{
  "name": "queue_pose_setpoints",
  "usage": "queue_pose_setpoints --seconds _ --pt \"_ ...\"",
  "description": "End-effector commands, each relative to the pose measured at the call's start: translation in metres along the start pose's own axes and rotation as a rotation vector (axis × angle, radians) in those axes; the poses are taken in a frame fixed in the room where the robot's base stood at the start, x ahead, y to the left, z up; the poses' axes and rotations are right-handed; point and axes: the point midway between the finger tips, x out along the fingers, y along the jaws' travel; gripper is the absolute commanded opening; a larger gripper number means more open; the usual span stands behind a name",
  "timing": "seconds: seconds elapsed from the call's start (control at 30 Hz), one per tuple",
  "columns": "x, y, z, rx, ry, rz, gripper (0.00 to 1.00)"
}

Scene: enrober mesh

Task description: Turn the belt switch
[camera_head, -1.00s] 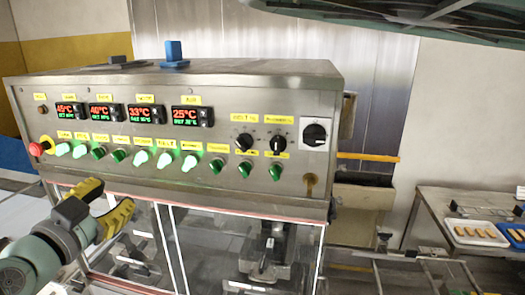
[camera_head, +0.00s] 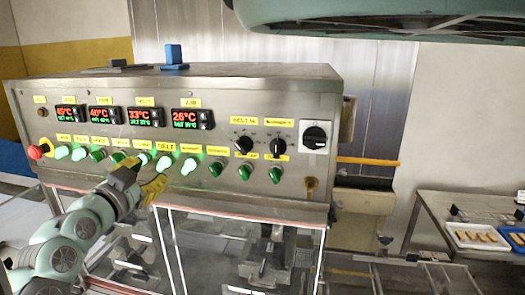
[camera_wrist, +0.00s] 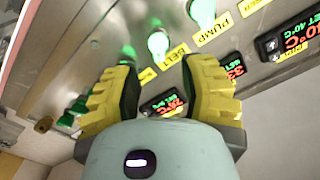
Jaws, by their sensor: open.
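The belt switch (camera_head: 163,162) is a lit green knob in the row on the front of the steel control box, under a yellow label. In the wrist view the belt switch (camera_wrist: 157,43) glows pale green beside its BELT label (camera_wrist: 178,52). My gripper (camera_head: 158,184) is just below the belt switch in the head view. In the wrist view my gripper (camera_wrist: 162,64) is open, its two yellow-and-black fingers apart with the knob just beyond and between their tips. I see no contact with the knob.
Other switches sit close on both sides, including the lit pump switch (camera_wrist: 201,11). A red emergency button (camera_head: 37,152) is at the far left of the box (camera_head: 300,95). Glass panels lie below. A table with trays (camera_head: 478,235) stands at the right.

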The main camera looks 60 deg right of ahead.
Motion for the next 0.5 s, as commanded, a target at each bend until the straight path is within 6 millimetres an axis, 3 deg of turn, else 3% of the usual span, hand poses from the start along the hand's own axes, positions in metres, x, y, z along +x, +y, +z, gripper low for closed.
queue_pose_setpoints --seconds 0.2,0.5 --pt "0.027 0.001 -0.006 0.001 0.005 0.009 0.41" --pt "0.050 0.003 -0.004 -0.001 0.006 0.009 0.41"
